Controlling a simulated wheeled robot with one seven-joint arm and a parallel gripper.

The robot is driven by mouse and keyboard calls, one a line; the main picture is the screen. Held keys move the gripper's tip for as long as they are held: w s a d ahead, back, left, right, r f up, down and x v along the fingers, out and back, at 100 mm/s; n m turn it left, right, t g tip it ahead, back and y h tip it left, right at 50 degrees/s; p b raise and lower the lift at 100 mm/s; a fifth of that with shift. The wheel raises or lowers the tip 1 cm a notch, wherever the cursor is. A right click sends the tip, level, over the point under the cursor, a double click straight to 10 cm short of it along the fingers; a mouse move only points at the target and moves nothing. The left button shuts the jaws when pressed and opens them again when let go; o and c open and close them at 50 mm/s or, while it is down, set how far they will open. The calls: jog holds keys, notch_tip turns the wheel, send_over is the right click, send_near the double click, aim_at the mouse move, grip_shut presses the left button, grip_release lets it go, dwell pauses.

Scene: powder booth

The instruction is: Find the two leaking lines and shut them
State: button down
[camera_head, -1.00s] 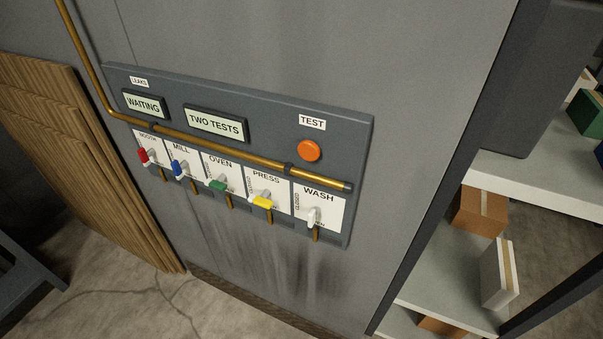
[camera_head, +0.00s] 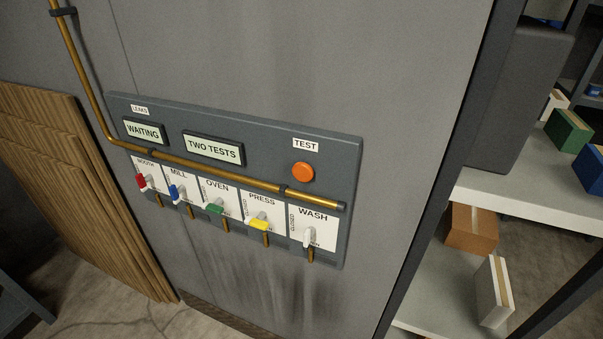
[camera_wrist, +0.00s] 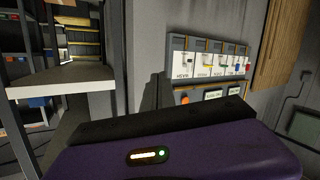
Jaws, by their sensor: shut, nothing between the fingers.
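A grey valve panel (camera_head: 346,170) is on the wall in the head view. Its lever valves are red BOOTH (camera_head: 141,181), blue MILL (camera_head: 174,193), green OVEN (camera_head: 214,208), yellow PRESS (camera_head: 259,224) and white WASH (camera_head: 309,237). I cannot tell surely whether each lever is at OPEN or CLOSED. The LEAKS display (camera_head: 144,131) reads WAITING and another display (camera_head: 212,148) reads TWO TESTS. An orange TEST button (camera_head: 303,172) is at the upper right. My gripper (camera_wrist: 165,120) is shut and empty in the wrist view, apart from the panel (camera_wrist: 177,98), which appears upside down there.
A brass pipe (camera_head: 220,170) runs down the wall and across the panel above the levers. Ribbed brown boards (camera_head: 75,190) lean at the left. A shelf rack (camera_head: 530,200) with boxes stands at the right. Dark streaks mark the wall below the panel.

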aim_at(303, 171)
jog(key=w+a+r+n+y, duration=0.25)
jog(key=w+a, duration=0.25)
jog(key=w, duration=0.3)
jog(key=w+a+r+n+y, duration=0.1)
jog(key=w+a+r+n, duration=0.2)
jog(key=w+a, duration=0.35)
jog(key=w+a+r+n+y, duration=0.2)
jog(key=w+a+r+n, duration=0.2)
jog(key=w+a+r, duration=0.4)
jog(key=a+r, duration=0.3)
jog(key=shift+w+r+n, duration=0.2)
jog(key=shift+n, duration=0.15)
jog(key=shift+w, duration=0.1)
jog(key=w+d+b, duration=0.1)
jog(key=w+d, duration=0.2)
jog(key=w, duration=0.5)
jog(key=shift+w, duration=0.15)
dwell(0.5)
jog(key=shift+w+d, duration=0.1)
jog(key=shift+w, duration=0.2)
